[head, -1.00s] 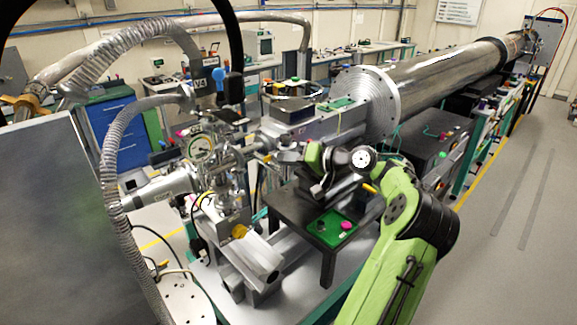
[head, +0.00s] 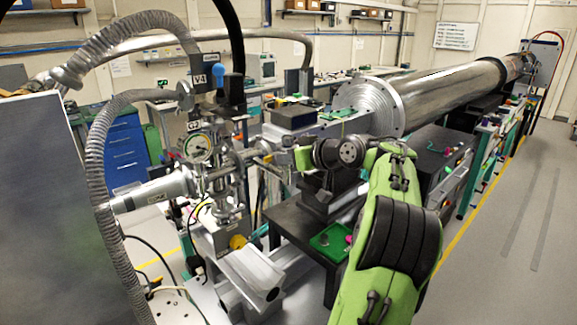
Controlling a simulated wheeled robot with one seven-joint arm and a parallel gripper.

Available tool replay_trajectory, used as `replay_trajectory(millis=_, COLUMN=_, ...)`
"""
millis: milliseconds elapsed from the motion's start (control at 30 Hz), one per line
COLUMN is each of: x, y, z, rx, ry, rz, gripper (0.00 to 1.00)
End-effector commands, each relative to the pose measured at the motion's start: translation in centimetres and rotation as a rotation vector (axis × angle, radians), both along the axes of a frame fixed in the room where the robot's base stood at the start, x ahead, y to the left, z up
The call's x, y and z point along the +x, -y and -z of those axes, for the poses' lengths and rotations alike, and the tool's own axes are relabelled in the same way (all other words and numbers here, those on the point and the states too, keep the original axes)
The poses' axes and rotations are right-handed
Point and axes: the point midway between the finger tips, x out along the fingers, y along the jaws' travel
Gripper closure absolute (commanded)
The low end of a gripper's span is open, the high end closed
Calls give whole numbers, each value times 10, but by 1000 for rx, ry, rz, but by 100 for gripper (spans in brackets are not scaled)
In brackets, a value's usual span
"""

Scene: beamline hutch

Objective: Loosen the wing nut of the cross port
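The cross port (head: 222,180) is a shiny metal vacuum cross left of centre, with a round dial gauge (head: 198,147) on its left side and clamped flanges around it. A wing nut is too small to pick out at this size. My green arm reaches in from the lower right, and its dark wrist is to the right of the cross. My gripper (head: 270,165) seems to point left toward the cross, close to its right side. Its fingers are small and blend with the metal parts behind, so opening and contact cannot be told.
A black stand (head: 290,222) holds a green tray (head: 322,248) with small parts, partly hidden by my arm. A ribbed hose (head: 97,190) hangs at the left. A large steel tube (head: 440,85) runs to the back right. The floor at right is clear.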

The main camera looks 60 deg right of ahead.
Motion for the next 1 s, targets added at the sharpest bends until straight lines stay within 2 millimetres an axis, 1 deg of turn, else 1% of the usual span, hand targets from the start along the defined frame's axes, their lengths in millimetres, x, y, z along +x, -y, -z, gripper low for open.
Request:
replay_trajectory(millis=200, x=1, y=-1, z=-1, rx=-36, ry=-5, rz=-1, gripper=100)
replay_trajectory(millis=600, x=1, y=-1, z=-2, rx=-39, ry=-5, rz=-1, gripper=100)
replay_trajectory(millis=633, x=1, y=-1, z=-2, rx=-39, ry=-5, rz=-1, gripper=92)
replay_trajectory(millis=667, x=1, y=-1, z=-2, rx=-39, ry=-5, rz=-1, gripper=87)
replay_trajectory(millis=700, x=1, y=-1, z=-1, rx=-39, ry=-5, rz=-1, gripper=85)
replay_trajectory(millis=1000, x=-2, y=0, z=-1, rx=-37, ry=-7, rz=1, gripper=85)
